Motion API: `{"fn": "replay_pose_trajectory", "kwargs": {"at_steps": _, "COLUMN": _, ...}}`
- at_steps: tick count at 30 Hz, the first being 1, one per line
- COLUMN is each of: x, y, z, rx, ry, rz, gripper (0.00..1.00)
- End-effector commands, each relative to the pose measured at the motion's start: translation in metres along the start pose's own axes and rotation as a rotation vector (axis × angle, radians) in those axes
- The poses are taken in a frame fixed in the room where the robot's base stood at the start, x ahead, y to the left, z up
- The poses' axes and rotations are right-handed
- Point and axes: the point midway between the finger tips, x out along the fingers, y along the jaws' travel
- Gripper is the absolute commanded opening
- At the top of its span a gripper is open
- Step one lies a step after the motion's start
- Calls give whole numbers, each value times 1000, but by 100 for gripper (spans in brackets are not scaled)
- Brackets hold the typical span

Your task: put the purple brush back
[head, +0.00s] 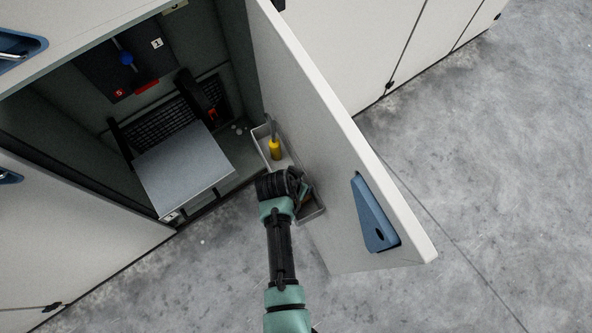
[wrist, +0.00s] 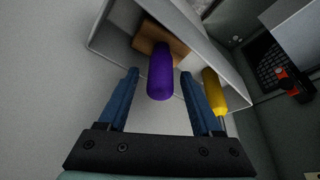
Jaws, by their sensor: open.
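The purple brush (wrist: 160,76) shows in the wrist view, with a purple handle and a brown block at its far end. It sits in a pale open bin (wrist: 98,28), its handle pointing toward me. My gripper (wrist: 159,74) is open, with one blue finger on each side of the handle and gaps on both sides. In the head view my gripper (head: 303,190) is over the near end of the bin (head: 313,213), on the inner side of the open door (head: 330,130). The brush cannot be made out there, behind my arm.
A yellow-handled tool (head: 274,149) stands in the same bin; it is close to the right finger in the wrist view (wrist: 213,92). The open cabinet at left holds a grey metal plate (head: 185,168) and a blue-knobbed lever (head: 126,58). Concrete floor (head: 480,170) lies clear at right.

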Motion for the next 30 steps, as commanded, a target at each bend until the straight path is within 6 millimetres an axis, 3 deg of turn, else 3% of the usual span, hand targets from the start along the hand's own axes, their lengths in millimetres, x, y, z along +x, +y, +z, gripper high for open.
{"fn": "replay_pose_trajectory", "kwargs": {"at_steps": 8, "x": -24, "y": 0, "z": -2, "rx": -1, "ry": 1, "rz": 0, "gripper": 66}}
{"fn": "replay_pose_trajectory", "kwargs": {"at_steps": 21, "x": -102, "y": 0, "z": -2, "rx": 0, "ry": 2, "rz": -2, "gripper": 66}}
{"fn": "replay_pose_trajectory", "kwargs": {"at_steps": 30, "x": -123, "y": 0, "z": -1, "rx": 0, "ry": 0, "rz": 0, "gripper": 66}}
